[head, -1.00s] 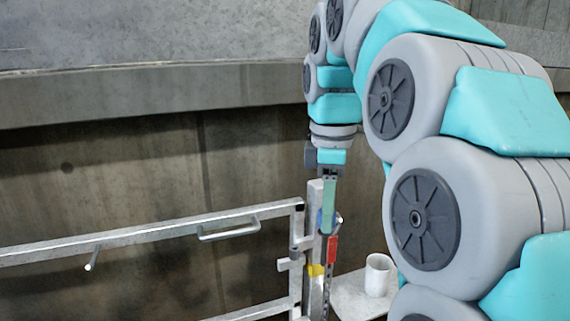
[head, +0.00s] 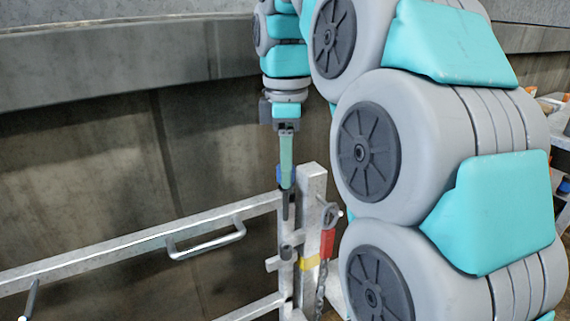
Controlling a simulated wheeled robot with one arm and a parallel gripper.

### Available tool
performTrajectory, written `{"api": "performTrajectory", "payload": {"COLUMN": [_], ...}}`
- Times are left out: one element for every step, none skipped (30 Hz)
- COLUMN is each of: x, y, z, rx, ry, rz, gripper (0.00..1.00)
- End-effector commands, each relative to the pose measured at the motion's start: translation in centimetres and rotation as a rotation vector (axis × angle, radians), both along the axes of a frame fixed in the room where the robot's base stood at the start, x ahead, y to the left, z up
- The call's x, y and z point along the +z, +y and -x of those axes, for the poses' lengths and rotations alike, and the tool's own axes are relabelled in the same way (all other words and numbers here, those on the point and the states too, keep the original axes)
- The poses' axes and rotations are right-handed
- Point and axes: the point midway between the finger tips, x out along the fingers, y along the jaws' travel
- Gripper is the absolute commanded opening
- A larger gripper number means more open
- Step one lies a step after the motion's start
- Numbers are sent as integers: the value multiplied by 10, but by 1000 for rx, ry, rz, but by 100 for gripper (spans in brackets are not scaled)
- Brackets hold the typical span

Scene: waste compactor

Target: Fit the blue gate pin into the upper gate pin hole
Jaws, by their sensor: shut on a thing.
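My gripper (head: 287,178) points straight down with its green fingers shut on the blue gate pin (head: 287,184). The pin is upright; its blue part is at the fingertips and its dark shank hangs below, in front of the gate's end. The grey metal gate (head: 150,240) meets a galvanised post (head: 314,200) just right of the pin. A lug with a dark cylinder (head: 286,252) is below the pin. The upper gate pin hole cannot be made out, and I cannot tell whether the shank tip is touching anything.
A red tag-like piece (head: 328,243) hangs with a ring and chain on the post's right side. A handle (head: 207,243) sticks out from the gate. A concrete wall (head: 90,170) stands behind; shelving (head: 560,140) is at the far right.

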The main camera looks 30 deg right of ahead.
Motion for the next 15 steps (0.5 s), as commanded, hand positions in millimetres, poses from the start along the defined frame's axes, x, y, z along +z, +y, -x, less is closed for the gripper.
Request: {"api": "performTrajectory", "payload": {"x": [-1,-2,-5,-6,-8,-11,-13,-16,-19,-22,-24,-28,-30,-33,-37], "y": [0,0,0,0,0,0,0,0,0,0,0,0,0,0,0], "z": [0,0,0,0,1,1,1,1,1,1,1,1,1,1,0], "rx": [6,5,5,5,5,4,4,4,4,4,4,4,4,4,4], "ry": [-1,0,0,1,1,3,4,4,5,5,5,5,4,3,2], "rz": [-3,-2,-1,-2,-2,-1,-2,-2,-1,-1,-1,-1,-1,-1,-1], "gripper": [0,0,0,0,0,0,0,0,0,0,0,0,0,0,0]}}
